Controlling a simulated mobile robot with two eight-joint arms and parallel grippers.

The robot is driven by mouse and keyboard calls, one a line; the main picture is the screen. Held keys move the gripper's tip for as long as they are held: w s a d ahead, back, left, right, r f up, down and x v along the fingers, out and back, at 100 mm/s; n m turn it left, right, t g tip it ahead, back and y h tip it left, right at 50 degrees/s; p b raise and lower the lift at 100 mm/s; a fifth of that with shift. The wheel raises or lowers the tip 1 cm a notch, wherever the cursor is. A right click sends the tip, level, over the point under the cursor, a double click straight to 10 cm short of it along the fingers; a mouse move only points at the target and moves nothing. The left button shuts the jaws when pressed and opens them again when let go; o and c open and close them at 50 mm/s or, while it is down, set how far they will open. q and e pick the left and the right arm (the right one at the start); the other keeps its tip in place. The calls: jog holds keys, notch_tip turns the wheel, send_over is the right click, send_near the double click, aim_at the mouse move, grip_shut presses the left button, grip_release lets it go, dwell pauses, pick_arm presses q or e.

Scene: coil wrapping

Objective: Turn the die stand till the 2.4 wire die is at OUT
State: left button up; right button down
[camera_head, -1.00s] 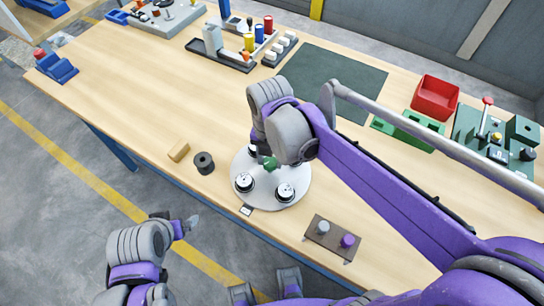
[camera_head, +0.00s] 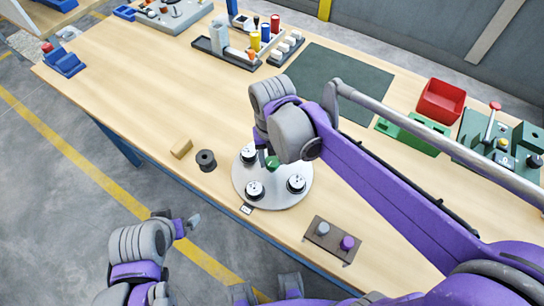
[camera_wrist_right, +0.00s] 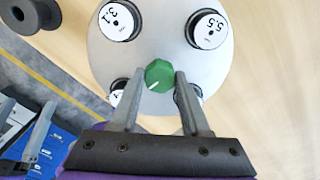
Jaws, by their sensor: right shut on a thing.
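The die stand (camera_head: 276,200) is a round pale plate with a green knob (camera_wrist_right: 159,75) at its centre. My right gripper (camera_wrist_right: 153,78) is shut on the knob, one finger on each side. In the right wrist view, the 3.1 die (camera_wrist_right: 118,20) and the 5.5 die (camera_wrist_right: 208,30) are readable; two other dies behind the fingers are partly hidden. I cannot make out the 2.4 label. A small tag (camera_head: 246,208) lies at the plate's front edge, with one die (camera_head: 255,190) near it, its number unreadable. My left gripper (camera_head: 189,224) hangs off the table's front edge.
A black spool (camera_head: 205,160) and a tan block (camera_head: 181,148) stand left of the plate. A brown holder (camera_head: 328,250) with two knobs lies at front right. A dark mat (camera_head: 335,85), green trays (camera_head: 413,133) and a red bin (camera_head: 440,101) are behind.

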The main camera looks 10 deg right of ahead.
aim_at(271, 161)
jog(key=shift+n, duration=0.5)
dwell(0.4)
jog(key=shift+c, duration=1.8)
grip_release()
jog(key=shift+r, duration=0.1)
notch_tip(271, 161, up, 11)
jog(key=shift+f+p, duration=0.2)
jog(key=shift+p, duration=0.15)
jog(key=shift+a, duration=0.1)
